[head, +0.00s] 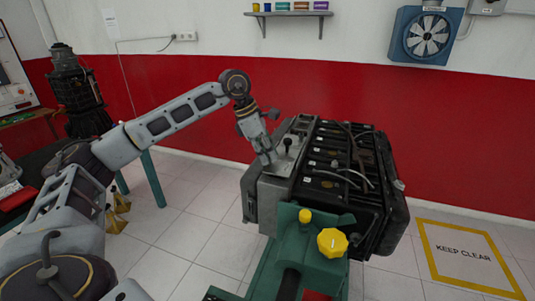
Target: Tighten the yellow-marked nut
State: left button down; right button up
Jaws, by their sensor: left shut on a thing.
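The engine (340,165), a dark block with a grey end part (273,202), sits on a green stand (301,240). My left gripper (268,157) points down at the top left of the grey end part. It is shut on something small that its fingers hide. I cannot make out a yellow-marked nut; it may be hidden by the gripper. A small dark upright piece (287,144) stands just right of the fingertips. My right gripper is not in view.
A big yellow knob (332,242) and a small yellow cap (305,216) top the green stand. A table with a teal leg (153,180) stands at left. A yellow-framed "KEEP CLEAR" floor area (465,256) is at right. Tiled floor left of the engine is mostly clear.

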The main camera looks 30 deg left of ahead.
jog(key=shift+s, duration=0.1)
pick_arm(q)
jog(key=shift+w+m, duration=0.1)
jog(key=shift+m, duration=0.4)
jog(key=shift+m+g, duration=0.4)
jog(key=shift+m, duration=0.1)
jog(key=shift+m+h+p, duration=0.3)
jog(key=shift+m, duration=0.4)
jog(key=shift+w+a+m+g, duration=0.1)
jog(key=shift+m+g, duration=0.3)
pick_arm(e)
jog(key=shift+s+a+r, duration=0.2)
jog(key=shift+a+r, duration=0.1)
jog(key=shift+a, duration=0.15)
